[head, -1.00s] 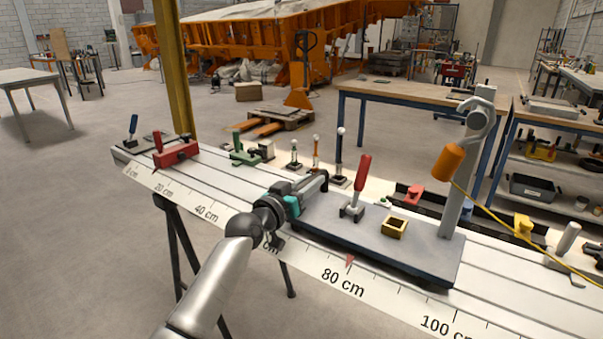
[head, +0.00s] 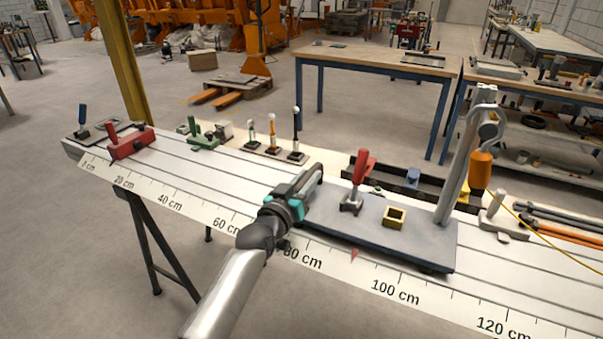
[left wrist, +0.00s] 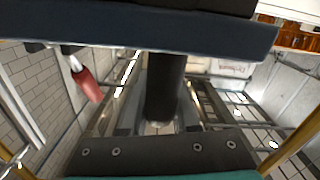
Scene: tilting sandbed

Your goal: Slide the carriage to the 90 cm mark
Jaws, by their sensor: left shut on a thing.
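The carriage (head: 400,243) is a blue-grey plate on the white rail bed (head: 225,183). It bears a red-handled clamp (head: 361,175), a small yellow square block (head: 394,217) and a grey post (head: 461,170). Its red pointer (head: 354,253) stands roughly midway between the 80 cm and 100 cm labels on the scale (head: 395,292). My left gripper (head: 300,192) is at the carriage's left end, shut on its dark handle. In the left wrist view the dark round bar (left wrist: 165,85) runs between the fingers, with the plate edge (left wrist: 140,32) above. My right gripper is out of view.
An orange pendant (head: 481,168) with a yellow cable hangs by the post. A grey-white handled block (head: 503,215) stands on the bed right of the carriage. A red clamp (head: 130,142) and a green clamp (head: 203,134) are at the left. A black tray (head: 400,182) lies behind.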

